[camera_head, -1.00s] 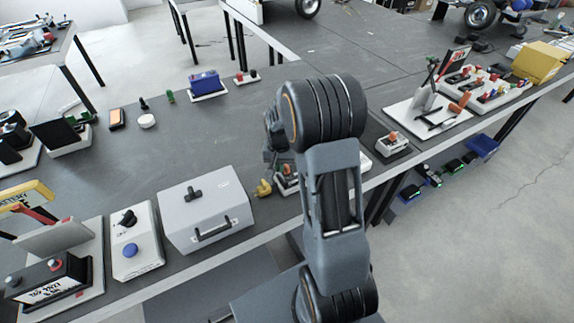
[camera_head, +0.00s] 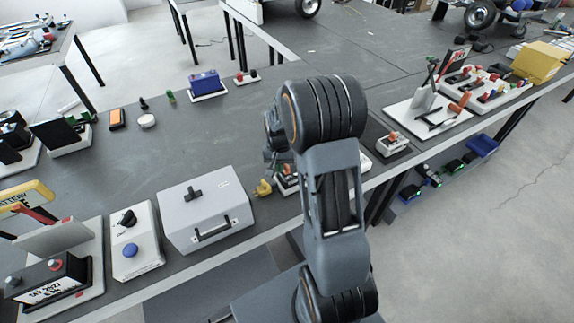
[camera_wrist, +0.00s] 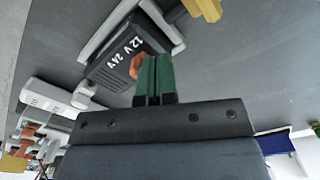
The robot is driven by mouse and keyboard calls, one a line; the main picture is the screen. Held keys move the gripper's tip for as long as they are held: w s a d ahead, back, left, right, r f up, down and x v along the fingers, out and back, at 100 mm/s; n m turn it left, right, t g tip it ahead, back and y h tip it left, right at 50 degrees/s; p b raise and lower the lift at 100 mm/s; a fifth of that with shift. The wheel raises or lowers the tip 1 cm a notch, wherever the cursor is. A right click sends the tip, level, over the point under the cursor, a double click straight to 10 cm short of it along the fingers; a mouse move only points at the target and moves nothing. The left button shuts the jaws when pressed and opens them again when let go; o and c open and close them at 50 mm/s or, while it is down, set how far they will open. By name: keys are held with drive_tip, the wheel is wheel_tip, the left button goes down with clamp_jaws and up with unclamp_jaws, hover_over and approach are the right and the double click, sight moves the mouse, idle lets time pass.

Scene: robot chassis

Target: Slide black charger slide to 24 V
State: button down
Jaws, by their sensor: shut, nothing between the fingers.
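The black charger (camera_wrist: 122,58) lies in the wrist view with white "12 V" and "24 V" markings on its face. Its orange slide (camera_wrist: 137,66) shows right beside my green fingertips, which partly cover it. Whether they touch it I cannot tell. My gripper (camera_wrist: 155,62) is shut, its two green fingers together with nothing between them. In the head view the charger (camera_head: 285,186) sits near the table's front edge, largely hidden behind my arm. Which marking the slide stands at is unclear.
A yellow plug (camera_head: 264,187) lies left of the charger, close to the grey box (camera_head: 207,212) with a handle. A white base with an orange-topped part (camera_head: 392,145) stands to the right.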

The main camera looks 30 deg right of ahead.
sight(286, 166)
drive_tip(key=shift+f, duration=0.25)
drive_tip(key=shift+f+b, duration=0.9)
drive_tip(key=shift+f, duration=0.1)
drive_tip(key=shift+d+r, duration=0.1)
drive_tip(key=shift+d, duration=1.05)
idle(0.3)
drive_tip(key=shift+a, duration=0.35)
drive_tip(key=shift+a, duration=0.25)
drive_tip(key=shift+r, duration=0.1)
drive_tip(key=shift+r+p, duration=2.6)
drive_tip(key=shift+r, duration=0.85)
drive_tip(key=shift+f, duration=0.1)
